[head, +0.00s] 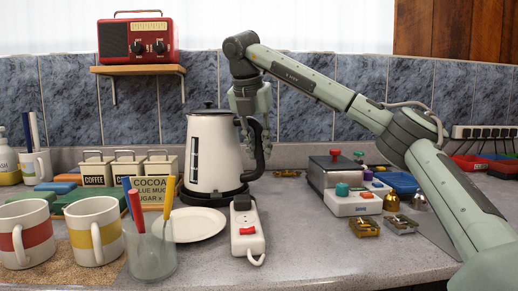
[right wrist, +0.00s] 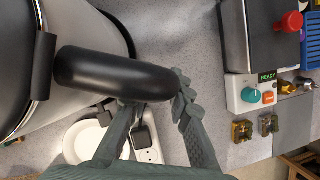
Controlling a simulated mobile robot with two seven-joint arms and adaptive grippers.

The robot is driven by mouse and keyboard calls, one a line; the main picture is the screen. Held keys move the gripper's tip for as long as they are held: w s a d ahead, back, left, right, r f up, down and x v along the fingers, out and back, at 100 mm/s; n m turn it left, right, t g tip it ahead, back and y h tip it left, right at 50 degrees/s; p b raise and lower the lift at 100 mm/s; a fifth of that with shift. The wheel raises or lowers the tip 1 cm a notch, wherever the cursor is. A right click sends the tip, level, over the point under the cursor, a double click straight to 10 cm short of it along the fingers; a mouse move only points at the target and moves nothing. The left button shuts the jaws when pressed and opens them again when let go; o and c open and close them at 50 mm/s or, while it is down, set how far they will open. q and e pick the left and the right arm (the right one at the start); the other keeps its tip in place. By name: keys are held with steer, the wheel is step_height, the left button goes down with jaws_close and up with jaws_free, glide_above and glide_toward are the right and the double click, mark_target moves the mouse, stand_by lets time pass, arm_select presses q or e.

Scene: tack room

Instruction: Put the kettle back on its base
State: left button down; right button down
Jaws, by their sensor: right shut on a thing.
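The cream kettle (head: 213,150) with a black lid stands upright at the middle of the counter. Its black handle (head: 257,160) faces right. The dark round base (head: 215,200) shows under the kettle's bottom; I cannot tell whether the kettle is fully seated on it. My right gripper (head: 256,135) reaches down from above and is shut on the handle. In the right wrist view, the gripper's fingers (right wrist: 157,103) sit on both sides of the handle (right wrist: 110,75), beside the kettle body (right wrist: 75,85). My left gripper is not in view.
A white power strip (head: 246,232) and a plate (head: 198,226) lie in front of the base. A device with coloured knobs (head: 352,203) stands right.

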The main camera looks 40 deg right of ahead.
steer(key=c, duration=1.7)
jaws_free()
steer(key=shift+r, duration=0.1)
steer(key=shift+s+f, duration=0.1)
steer(key=shift+f, duration=0.15)
steer(key=shift+p+v, duration=0.5)
steer(key=shift+v, duration=5.1)
steer(key=shift+f, duration=0.1)
